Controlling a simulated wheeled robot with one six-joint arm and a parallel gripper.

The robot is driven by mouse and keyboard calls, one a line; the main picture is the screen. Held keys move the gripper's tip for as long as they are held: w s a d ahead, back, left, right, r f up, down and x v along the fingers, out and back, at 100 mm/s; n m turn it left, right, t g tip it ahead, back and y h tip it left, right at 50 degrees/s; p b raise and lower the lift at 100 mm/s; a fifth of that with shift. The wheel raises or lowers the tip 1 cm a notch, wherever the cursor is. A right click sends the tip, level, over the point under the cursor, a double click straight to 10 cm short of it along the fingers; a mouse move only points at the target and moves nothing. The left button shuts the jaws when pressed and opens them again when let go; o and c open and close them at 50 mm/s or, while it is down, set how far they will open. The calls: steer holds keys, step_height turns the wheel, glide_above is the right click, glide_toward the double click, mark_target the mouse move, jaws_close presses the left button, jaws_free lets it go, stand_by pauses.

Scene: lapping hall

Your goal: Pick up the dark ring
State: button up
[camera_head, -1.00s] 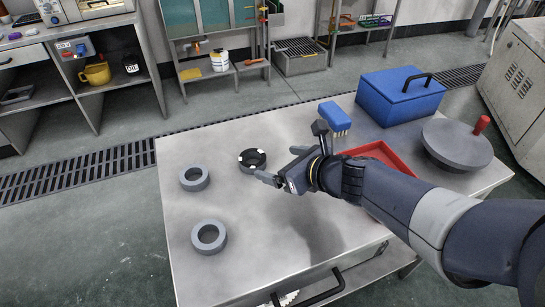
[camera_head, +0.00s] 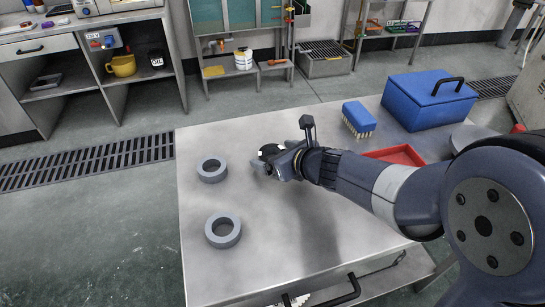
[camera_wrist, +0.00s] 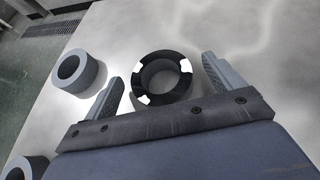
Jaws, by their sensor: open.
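The dark ring (camera_wrist: 163,58) lies flat on the metal table, black with white patches on its rim. In the wrist view it sits between and just ahead of the two fingers of my open gripper (camera_wrist: 160,88), which hold nothing. In the head view my gripper (camera_head: 262,168) is low over the table at the ring (camera_head: 269,151), and hides part of it. I cannot tell whether the fingers touch it.
Two grey rings, one farther back (camera_head: 212,170) and one nearer (camera_head: 223,231), lie to the left on the table (camera_head: 290,255). A blue brush (camera_head: 357,115), a blue box (camera_head: 428,101) and a red tray (camera_head: 398,155) are on the right. The table's front middle is clear.

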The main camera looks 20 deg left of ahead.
steer(key=c, duration=1.2)
steer(key=shift+r, duration=0.1)
